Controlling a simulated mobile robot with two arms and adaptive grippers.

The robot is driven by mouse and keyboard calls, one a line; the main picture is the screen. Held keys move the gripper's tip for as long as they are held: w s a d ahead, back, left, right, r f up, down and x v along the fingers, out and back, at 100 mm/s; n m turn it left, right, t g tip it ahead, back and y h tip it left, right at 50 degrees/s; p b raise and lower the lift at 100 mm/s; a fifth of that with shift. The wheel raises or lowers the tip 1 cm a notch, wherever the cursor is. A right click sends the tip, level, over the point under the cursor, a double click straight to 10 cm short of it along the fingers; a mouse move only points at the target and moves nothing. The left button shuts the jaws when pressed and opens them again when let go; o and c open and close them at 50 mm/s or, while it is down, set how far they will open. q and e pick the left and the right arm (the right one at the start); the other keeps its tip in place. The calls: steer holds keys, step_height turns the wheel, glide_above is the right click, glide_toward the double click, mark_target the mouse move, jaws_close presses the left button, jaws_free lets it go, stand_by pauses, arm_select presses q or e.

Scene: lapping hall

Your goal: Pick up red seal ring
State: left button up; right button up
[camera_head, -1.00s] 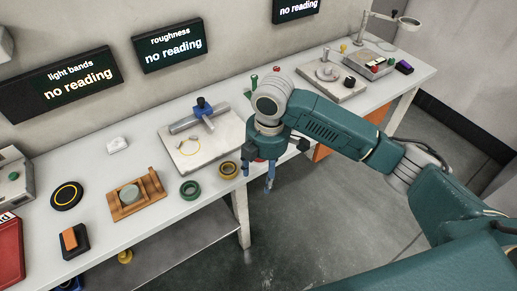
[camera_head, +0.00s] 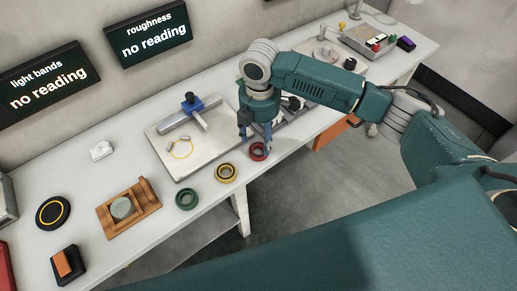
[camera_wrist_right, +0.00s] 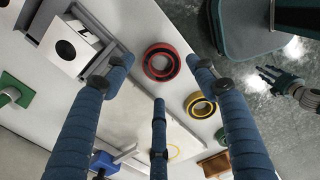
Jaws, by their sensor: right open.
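The red seal ring (camera_head: 258,154) lies flat near the front edge of the bench, right of the yellow ring. My right gripper (camera_head: 256,141) is open just above it, fingers pointing down. In the right wrist view the red ring (camera_wrist_right: 148,66) lies beyond and between the two upper fingertips of my right gripper (camera_wrist_right: 160,68), with a third finger below. No finger clearly touches it, and nothing is held. A dark gripper, apparently my left one (camera_wrist_right: 280,80), shows at the right of the wrist view; its finger opening is unclear.
A yellow ring (camera_head: 226,179) and a green ring (camera_head: 187,206) lie left along the front edge. A metal plate (camera_head: 165,150) with a blue clamp (camera_head: 193,103) stands behind them. A wooden fixture (camera_head: 148,200) is further left. A grey block (camera_wrist_right: 68,50) sits close to the gripper.

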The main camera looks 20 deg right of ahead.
mark_target(258, 153)
steer(key=shift+f, duration=0.35)
steer(key=f, duration=0.2)
steer(key=f+p, duration=0.1)
steer(key=f, duration=0.1)
steer(key=shift+s+a+f+p, duration=0.1)
steer(key=shift+a+f+p, duration=0.1)
steer(key=shift+f+p, duration=0.15)
arm_select(q)
steer(key=shift+w+r, duration=0.8)
steer(key=shift+w, duration=0.05)
arm_select(e)
steer(key=c, duration=0.9)
